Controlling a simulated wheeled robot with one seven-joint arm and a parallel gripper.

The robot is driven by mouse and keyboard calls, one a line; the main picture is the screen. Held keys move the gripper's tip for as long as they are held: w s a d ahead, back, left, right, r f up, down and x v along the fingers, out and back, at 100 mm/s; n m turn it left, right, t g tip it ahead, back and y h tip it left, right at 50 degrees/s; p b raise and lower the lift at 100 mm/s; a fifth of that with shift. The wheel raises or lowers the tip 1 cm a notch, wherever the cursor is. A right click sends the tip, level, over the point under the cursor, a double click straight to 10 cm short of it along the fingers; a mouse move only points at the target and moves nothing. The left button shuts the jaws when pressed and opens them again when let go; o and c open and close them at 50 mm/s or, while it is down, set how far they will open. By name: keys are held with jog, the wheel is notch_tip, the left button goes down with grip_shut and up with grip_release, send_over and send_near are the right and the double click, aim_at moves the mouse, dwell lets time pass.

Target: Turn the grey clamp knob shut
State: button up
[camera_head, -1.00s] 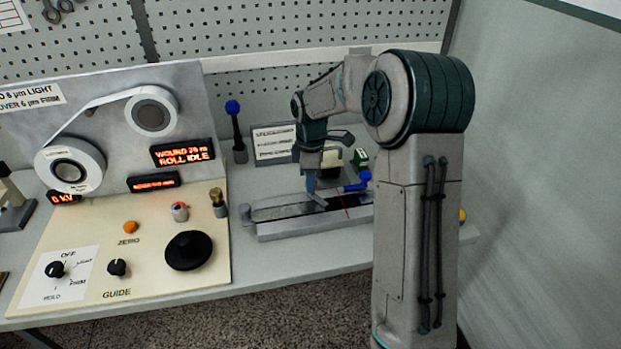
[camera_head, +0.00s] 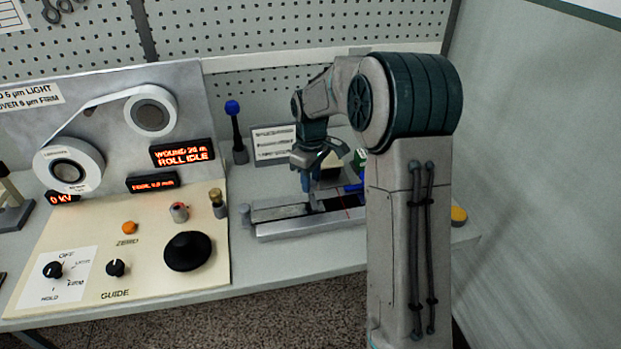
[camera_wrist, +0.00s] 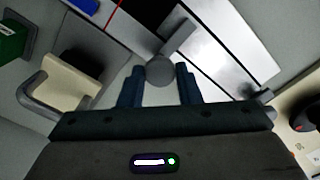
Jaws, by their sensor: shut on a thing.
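The grey clamp knob (camera_wrist: 160,70) shows in the wrist view as a round grey head with a short bar (camera_wrist: 178,38) running up and right from it. In the head view my gripper (camera_head: 313,205) points down at the rail bed (camera_head: 305,227) on the bench; the knob there is hidden or too small to make out.
A beige block with a grey handle (camera_wrist: 75,88) and a green box (camera_wrist: 12,40) stand close left of my gripper in the wrist view. The control panel (camera_head: 205,285) is left of the rail. A dark blue-topped post (camera_head: 236,130) stands behind; a yellow knob (camera_head: 459,215) is at right.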

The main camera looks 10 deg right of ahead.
dwell(0.3)
jog(key=o, duration=1)
jog(key=shift+c, duration=0.2)
jog(key=shift+r, duration=0.1)
notch_tip(320, 180, up, 14)
jog(key=shift+s, duration=0.1)
jog(key=s+f+m+t, duration=0.1)
jog(key=s+m, duration=0.3)
jog(key=s, duration=1)
jog(key=s+f+m+t, duration=0.2)
jog(key=s+f+m, duration=0.2)
jog(key=s, duration=1)
jog(key=shift+f+m, duration=0.35)
jog(key=shift+m, duration=0.15)
